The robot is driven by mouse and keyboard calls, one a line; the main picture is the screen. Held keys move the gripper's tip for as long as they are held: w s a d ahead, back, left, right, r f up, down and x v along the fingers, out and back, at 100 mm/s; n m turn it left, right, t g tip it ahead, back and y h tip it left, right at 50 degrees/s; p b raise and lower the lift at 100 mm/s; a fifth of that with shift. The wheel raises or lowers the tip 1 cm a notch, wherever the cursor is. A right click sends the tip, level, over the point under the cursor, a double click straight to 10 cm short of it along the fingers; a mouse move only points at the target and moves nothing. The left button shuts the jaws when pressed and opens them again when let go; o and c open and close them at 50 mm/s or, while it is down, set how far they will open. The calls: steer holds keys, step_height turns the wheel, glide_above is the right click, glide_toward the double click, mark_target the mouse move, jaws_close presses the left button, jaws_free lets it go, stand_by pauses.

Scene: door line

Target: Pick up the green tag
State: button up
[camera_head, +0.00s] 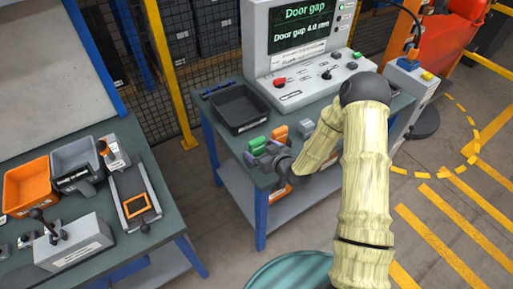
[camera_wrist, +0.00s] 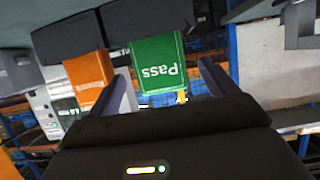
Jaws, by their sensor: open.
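The green tag (camera_head: 257,144) stands at the front edge of the middle bench, just beyond my gripper (camera_head: 263,160). In the wrist view the green tag (camera_wrist: 158,66) shows the word "Pass" upside down. It hangs from a dark block above it in that picture. My gripper (camera_wrist: 163,78) is open, with one finger on each side of the green tag. I see a gap on both sides, and whether the tag is fully between the fingertips in depth I cannot tell. In the head view my gripper hides the tag's lower part.
An orange tag (camera_head: 280,132) stands right beside the green one; it also shows in the wrist view (camera_wrist: 90,78), close to the left finger. A black tray (camera_head: 240,108) and a console (camera_head: 310,80) reading "Door gap 4.0 mm" are behind. Another bench (camera_head: 170,235) is at left.

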mark_target(259, 146)
steer(key=shift+w, duration=0.1)
steer(key=x, duration=0.1)
steer(key=p+x, duration=0.1)
steer(key=x, duration=0.1)
steer(key=p+x, duration=0.1)
steer(key=shift+w+a+r, duration=0.25)
steer(key=shift+a+r, duration=0.05)
steer(key=shift+w+a+f, duration=0.2)
steer(key=shift+w+f, duration=0.05)
steer(key=shift+c, duration=0.3)
steer(key=c, duration=1.1)
